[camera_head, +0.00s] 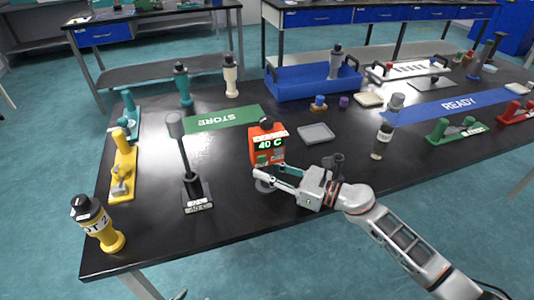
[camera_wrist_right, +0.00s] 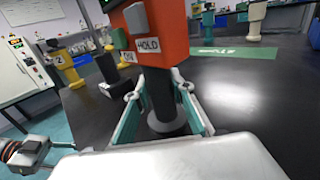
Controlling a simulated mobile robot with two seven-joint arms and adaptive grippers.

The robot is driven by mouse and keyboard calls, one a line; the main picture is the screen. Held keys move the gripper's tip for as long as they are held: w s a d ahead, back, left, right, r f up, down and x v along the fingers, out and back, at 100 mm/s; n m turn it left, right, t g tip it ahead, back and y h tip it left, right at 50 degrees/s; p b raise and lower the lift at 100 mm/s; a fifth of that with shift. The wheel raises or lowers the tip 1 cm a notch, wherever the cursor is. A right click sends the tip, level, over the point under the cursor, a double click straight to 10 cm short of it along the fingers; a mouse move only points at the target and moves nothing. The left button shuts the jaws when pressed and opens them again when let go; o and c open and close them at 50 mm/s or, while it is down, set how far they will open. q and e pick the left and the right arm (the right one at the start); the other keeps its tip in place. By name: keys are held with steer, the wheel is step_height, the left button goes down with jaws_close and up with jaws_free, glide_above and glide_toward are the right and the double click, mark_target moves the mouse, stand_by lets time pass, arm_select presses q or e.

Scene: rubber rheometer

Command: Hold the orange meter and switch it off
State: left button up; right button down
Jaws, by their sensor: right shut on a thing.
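The orange meter (camera_head: 262,147) stands upright on the black bench, its green display reading 40 C. It has a dark knob on top and small labelled buttons below the display. My right gripper (camera_head: 268,178) comes in low from the right and is shut on the meter's dark stem. In the right wrist view the orange body (camera_wrist_right: 160,35) shows a HOLD label, and the teal-padded fingers (camera_wrist_right: 160,100) lie on both sides of the stem. Part of what seems to be my left gripper (camera_wrist_right: 28,150) shows at the lower left; its fingers are not clear.
A black stand (camera_head: 195,190) is left of the meter, a grey tray (camera_head: 316,133) right of it. A green STORE mat (camera_head: 222,119) and blue bin (camera_head: 300,90) lie behind.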

stand_by(0.6)
arm_select(q)
jaws_close()
stand_by(1.2)
steer(key=m+t+h, duration=0.4)
steer(key=m+h, duration=0.1)
steer(key=m, duration=0.3)
glide_toward(267, 233)
steer(key=x, duration=0.6)
steer(key=shift+w+d, duration=0.15)
steer(key=w+d+r+t+h, duration=0.1)
steer(key=d+r, duration=0.1)
steer(key=r, duration=0.6)
steer(key=w+d+r+t+h, duration=0.1)
steer(key=d+r+t, duration=0.1)
steer(key=r, duration=0.5)
steer(key=shift+m, duration=0.3)
steer(key=shift+w+a, duration=0.5)
steer(key=shift+w, duration=0.8)
steer(key=shift+w+a, duration=0.5)
steer(key=shift+w, duration=0.85)
steer(key=shift+w+a, duration=0.5)
steer(key=shift+w, duration=0.8)
